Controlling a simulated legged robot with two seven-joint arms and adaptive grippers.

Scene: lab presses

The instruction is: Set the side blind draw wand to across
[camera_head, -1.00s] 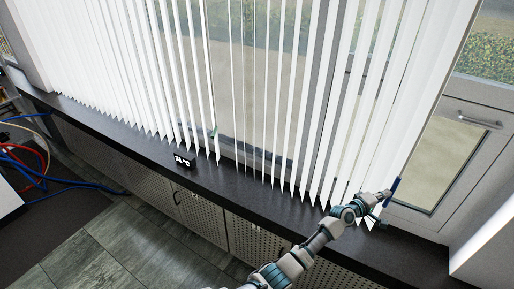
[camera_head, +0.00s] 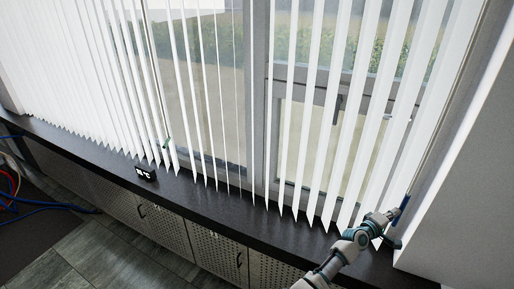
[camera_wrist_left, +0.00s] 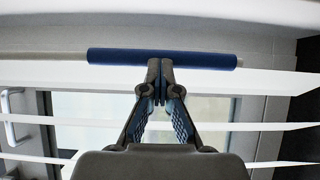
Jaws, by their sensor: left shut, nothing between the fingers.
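The blind draw wand is a thin pale rod with a blue grip (camera_head: 405,201), hanging at the right end of the white vertical blind slats (camera_head: 345,120). In the left wrist view the blue grip (camera_wrist_left: 160,58) lies crosswise just beyond my fingertips. My left gripper (camera_head: 393,214) is at the wand's lower end, and it also shows in the left wrist view (camera_wrist_left: 160,82). Its fingertips are together, with nothing between them, touching or very close to the grip. The slats stand spaced out across the window up to near the right wall. My right gripper is not in view.
Perforated cabinets (camera_head: 215,250) stand beneath. A pale wall (camera_head: 465,175) closes off the right side near the wand. Cables lie at the far left.

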